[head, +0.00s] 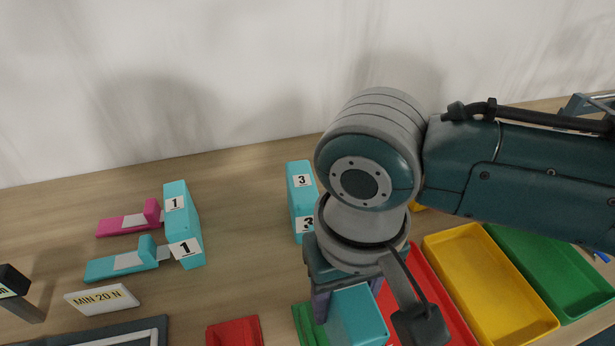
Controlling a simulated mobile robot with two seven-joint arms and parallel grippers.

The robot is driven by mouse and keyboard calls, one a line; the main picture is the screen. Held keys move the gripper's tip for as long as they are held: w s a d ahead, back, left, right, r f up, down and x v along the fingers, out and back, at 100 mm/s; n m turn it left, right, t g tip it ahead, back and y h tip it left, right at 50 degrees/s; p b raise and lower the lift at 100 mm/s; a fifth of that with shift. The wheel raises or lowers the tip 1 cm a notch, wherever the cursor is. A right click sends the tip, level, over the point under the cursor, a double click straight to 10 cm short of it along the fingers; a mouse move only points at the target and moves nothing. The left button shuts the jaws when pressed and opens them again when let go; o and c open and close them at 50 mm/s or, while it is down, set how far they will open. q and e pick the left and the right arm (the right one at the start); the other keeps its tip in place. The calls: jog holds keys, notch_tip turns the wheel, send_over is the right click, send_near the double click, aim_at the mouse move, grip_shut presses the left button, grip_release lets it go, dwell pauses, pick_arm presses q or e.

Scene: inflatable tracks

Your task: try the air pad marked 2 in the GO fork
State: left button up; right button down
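My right gripper (370,318) comes in from the right, pointing down at the front of the table. A teal block (357,314) is between its fingers, and the gripper looks shut on it. No number shows on this block, so I cannot tell whether it is the pad marked 2. A green piece (308,325), perhaps the GO fork, is just left of the block and partly hidden by it. I cannot tell whether the block is inside it. A red piece (235,332) is further left, cut off by the frame. My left gripper is not in view.
A MIN 20 N sign (102,299) is front left. Red (445,305), yellow (480,285) and green (545,270) trays are right.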

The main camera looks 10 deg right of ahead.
jog(key=shift+f+b, duration=1.65)
jog(key=shift+f, duration=1.45)
jog(key=shift+f, duration=0.2)
jog(key=shift+f+b, duration=0.45)
jog(key=shift+f, duration=0.2)
jog(key=shift+f+b, duration=0.5)
jog(key=shift+f, duration=0.1)
jog(key=shift+f+b, duration=0.55)
jog(key=shift+f, duration=0.15)
jog(key=shift+f+b, duration=0.4)
jog(key=shift+f, duration=0.15)
jog(key=shift+r, duration=0.15)
dwell(0.6)
